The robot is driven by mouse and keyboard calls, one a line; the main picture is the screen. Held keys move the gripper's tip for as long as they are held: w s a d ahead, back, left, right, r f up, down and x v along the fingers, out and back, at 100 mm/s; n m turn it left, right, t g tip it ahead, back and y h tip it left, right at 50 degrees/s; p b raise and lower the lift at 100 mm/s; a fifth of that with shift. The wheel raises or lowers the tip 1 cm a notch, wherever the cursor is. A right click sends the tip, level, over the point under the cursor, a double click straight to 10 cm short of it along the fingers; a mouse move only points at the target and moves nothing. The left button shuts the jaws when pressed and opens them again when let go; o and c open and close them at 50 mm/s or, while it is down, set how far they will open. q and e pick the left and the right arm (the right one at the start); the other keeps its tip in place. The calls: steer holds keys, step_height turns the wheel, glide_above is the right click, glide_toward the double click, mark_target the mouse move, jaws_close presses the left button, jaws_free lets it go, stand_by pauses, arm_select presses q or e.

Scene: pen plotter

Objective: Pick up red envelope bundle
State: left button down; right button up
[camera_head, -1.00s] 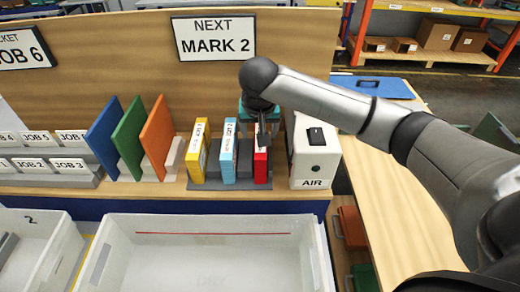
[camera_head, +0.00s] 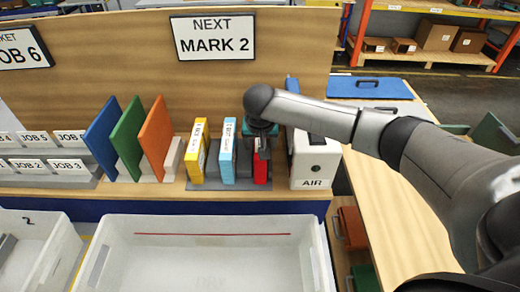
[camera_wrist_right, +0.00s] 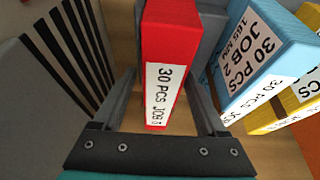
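The red envelope bundle (camera_head: 261,174) stands upright at the right end of a dark rack (camera_head: 228,187) on the bench. In the right wrist view the red bundle (camera_wrist_right: 170,45) has a white label reading "30 PCS JOB", its last character unclear. My right gripper (camera_head: 264,145) is over the bundle from above. In the wrist view the right gripper (camera_wrist_right: 165,85) is open, with one finger on each side of the bundle and visible gaps between. In the head view the gripper hides the bundle's upper part. My left gripper is not in view.
A blue bundle (camera_head: 228,150) and a yellow bundle (camera_head: 197,150) stand left of the red one. A white AIR box (camera_head: 314,158) stands close on the right. A large white tray (camera_head: 200,222) is in front. A wooden board (camera_head: 120,50) with signs stands behind.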

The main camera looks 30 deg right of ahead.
jaws_close()
stand_by(0.4)
steer(key=shift+r, duration=0.1)
